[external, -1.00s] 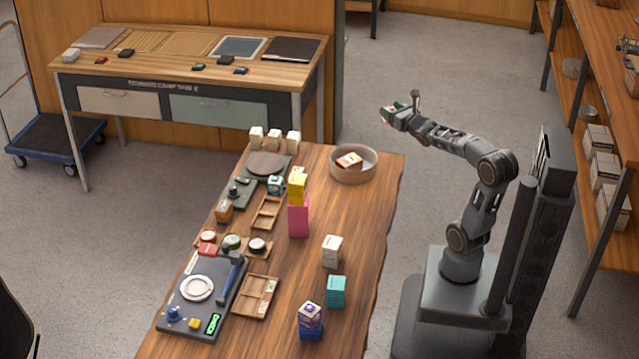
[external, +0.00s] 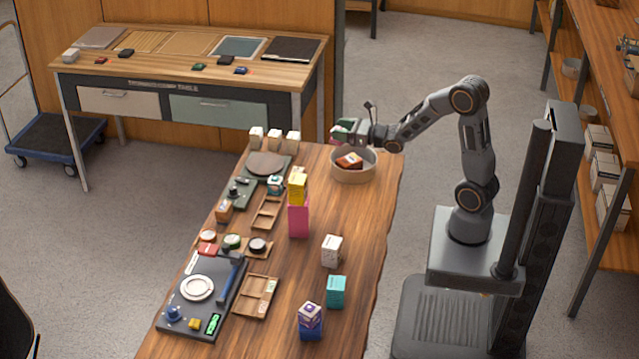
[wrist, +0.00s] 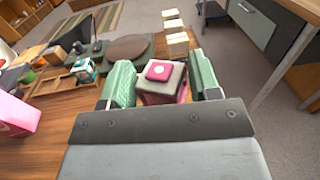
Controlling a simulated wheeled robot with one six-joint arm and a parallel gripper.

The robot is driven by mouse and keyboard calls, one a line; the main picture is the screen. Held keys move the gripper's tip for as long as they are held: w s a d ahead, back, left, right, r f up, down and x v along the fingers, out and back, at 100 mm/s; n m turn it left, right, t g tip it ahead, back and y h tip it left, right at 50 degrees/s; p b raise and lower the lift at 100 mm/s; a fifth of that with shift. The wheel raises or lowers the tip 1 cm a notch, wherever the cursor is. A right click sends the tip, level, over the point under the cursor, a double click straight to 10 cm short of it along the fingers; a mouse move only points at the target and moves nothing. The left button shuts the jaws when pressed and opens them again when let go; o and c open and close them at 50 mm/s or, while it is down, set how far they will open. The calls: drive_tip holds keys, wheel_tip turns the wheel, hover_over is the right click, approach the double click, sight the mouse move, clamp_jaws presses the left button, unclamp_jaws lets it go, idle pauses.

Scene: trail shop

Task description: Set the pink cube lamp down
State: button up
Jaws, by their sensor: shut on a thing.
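The pink cube lamp (wrist: 162,80), with a grey-beige top and a pink square on it, sits between the green fingers of my gripper (wrist: 162,76) in the wrist view. My gripper is shut on it. In the external view my gripper (external: 343,131) is at the far end of the wooden table (external: 345,215), above the back rim of a round bowl (external: 353,176). The fingers mostly hide the lamp there. I cannot tell its exact height above the table.
The bowl holds a brown-orange box (external: 349,161). Several white boxes (external: 274,141) stand at the table's far edge, near a round brown disc (external: 265,163). A yellow box (external: 298,189) stands on a pink block (external: 298,220). Bare wood lies between the bowl and the white box (external: 332,250).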

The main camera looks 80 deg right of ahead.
drive_tip(key=a+n+y+p, duration=0.1)
drive_tip(key=a+y+p, duration=0.1)
drive_tip(key=a+p, duration=0.1)
drive_tip(key=a+r+n+y+p, duration=0.1)
drive_tip(key=a+y+p, duration=0.1)
drive_tip(key=a, duration=0.3)
drive_tip(key=a+r+n+y+p, duration=0.1)
drive_tip(key=a+p, duration=0.2)
drive_tip(key=a, duration=0.2)
drive_tip(key=shift+s+n+g+y+p, duration=0.15)
drive_tip(key=shift+n+g+y+p, duration=0.15)
drive_tip(key=shift+n+y+p, duration=0.1)
drive_tip(key=shift+s+a+y, duration=0.2)
drive_tip(key=shift+a+y, duration=0.1)
drive_tip(key=shift+a, duration=0.4)
drive_tip(key=shift+w+f+n, duration=0.1)
drive_tip(key=shift+n, duration=0.2)
